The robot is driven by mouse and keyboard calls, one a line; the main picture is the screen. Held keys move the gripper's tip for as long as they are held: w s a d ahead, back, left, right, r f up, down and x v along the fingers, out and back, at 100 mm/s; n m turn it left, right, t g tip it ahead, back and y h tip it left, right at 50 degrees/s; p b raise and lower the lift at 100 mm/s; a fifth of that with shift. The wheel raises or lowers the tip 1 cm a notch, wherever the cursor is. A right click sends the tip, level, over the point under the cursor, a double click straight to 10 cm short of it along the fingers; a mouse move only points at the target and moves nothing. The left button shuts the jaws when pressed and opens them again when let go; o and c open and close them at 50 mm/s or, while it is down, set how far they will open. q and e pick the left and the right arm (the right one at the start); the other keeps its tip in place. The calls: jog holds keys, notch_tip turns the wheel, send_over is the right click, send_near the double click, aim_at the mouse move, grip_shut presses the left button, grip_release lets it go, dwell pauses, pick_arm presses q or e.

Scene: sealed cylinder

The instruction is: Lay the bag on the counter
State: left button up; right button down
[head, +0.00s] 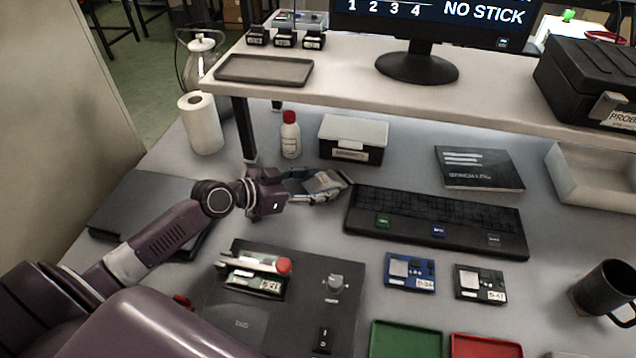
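My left gripper (312,189) reaches in from the left over the counter (400,182), left of the keyboard's left end. A small silvery-grey flat piece, which looks like the bag (326,181), is between its fingers. The fingers appear closed on it, and they hide part of it. It looks held slightly tilted, close to the counter surface; I cannot tell whether it touches the counter. My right gripper is not in view.
A black keyboard (440,222) lies right of the gripper. Behind stand a white-lidded box (353,140) and a red-capped bottle (290,136). A dark fixture (300,300) with a board lies in front. Blue (409,272) and black (480,284) boards and a mug (605,290) are right.

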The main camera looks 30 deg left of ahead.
pick_arm(q)
jog(key=shift+o, duration=0.9)
